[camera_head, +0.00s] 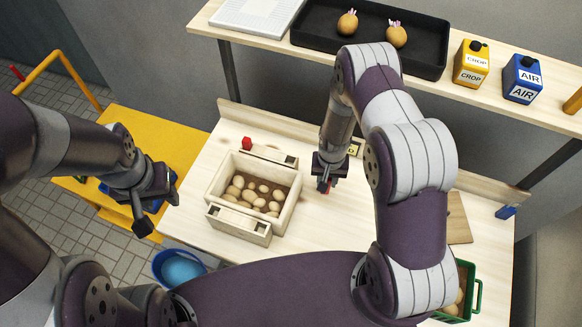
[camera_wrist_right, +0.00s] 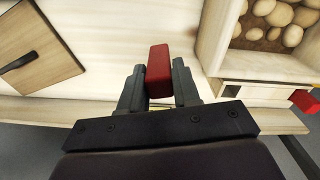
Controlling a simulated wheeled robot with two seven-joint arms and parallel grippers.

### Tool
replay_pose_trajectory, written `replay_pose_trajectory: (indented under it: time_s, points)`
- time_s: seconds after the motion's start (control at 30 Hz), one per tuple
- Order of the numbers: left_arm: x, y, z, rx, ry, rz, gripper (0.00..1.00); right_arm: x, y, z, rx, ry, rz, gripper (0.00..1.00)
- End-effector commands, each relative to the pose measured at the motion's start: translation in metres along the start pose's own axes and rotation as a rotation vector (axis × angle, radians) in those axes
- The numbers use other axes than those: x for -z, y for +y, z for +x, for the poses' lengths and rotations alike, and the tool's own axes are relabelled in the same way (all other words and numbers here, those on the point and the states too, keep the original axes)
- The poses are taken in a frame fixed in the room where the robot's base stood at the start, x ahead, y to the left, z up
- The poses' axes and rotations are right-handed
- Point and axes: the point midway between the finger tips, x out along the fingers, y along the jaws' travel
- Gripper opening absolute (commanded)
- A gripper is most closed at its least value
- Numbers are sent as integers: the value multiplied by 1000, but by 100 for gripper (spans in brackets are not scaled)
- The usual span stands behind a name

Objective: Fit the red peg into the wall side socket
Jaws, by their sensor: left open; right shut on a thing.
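My right gripper (camera_head: 322,186) is shut on a red peg (camera_wrist_right: 159,68), held between the fingers in the right wrist view; in the head view the gripper mostly hides it. It is just right of a wooden crate (camera_head: 285,222) of potatoes. A wall-side wooden block (camera_head: 268,154) runs along the crate's back. Another red peg (camera_head: 246,143) stands at its left end, and a dark socket (camera_wrist_right: 231,91) shows at its other end. A second block (camera_head: 238,225) is at the crate's front. My left gripper (camera_head: 157,203) is open and empty, left of the table.
A shelf (camera_head: 270,42) at the back holds a black tray (camera_head: 428,58), a yellow jug (camera_head: 471,65) and a blue jug (camera_head: 521,80). A green crate (camera_head: 475,296) is at the front right. A blue bucket (camera_head: 178,268) and yellow cart (camera_head: 150,128) stand left of the table.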

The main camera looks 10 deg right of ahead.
Motion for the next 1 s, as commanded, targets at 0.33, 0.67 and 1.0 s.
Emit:
replay_pose_trajectory:
  time_s: [0.33, 0.67, 1.0]
  points:
    - [-1, 0, 9, 0, 0, 0, 45, 111, -116, -91, 5, 16, 42, 2]
    - [-1, 0, 9, 0, 0, 0, 45, 105, -119, -138, 0, 6, 210, 2]
    - [-9, 0, 74, 0, -1, 0, 45, 100, -116, -39, -2, 5, 244, 2]
